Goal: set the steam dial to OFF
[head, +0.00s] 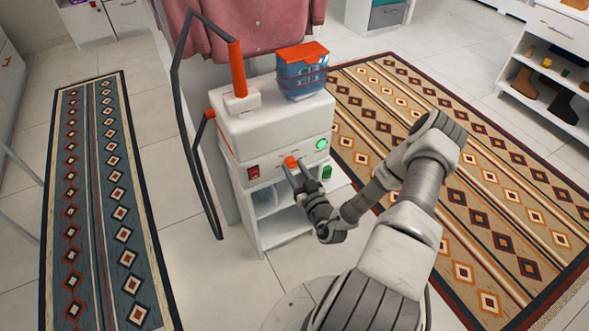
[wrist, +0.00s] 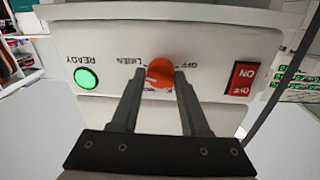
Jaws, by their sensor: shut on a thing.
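The steam dial is an orange knob (head: 290,162) on the front of a white steamer (head: 262,133). In the wrist view the panel appears upside down, with the dial (wrist: 160,74) between the words LINEN and OFF; a further label below is mostly hidden. I cannot tell exactly which mark the dial points at. My gripper (head: 297,172) reaches the dial from the front right. In the wrist view its two fingers (wrist: 161,80) stand on either side of the knob, shut on it.
A lit green READY lamp (wrist: 86,78) and a red ON switch (wrist: 242,78) flank the dial. A blue container with an orange lid (head: 302,75) sits on the steamer. A black hose (head: 180,110) hangs at its left. Patterned rugs (head: 105,190) lie on both sides.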

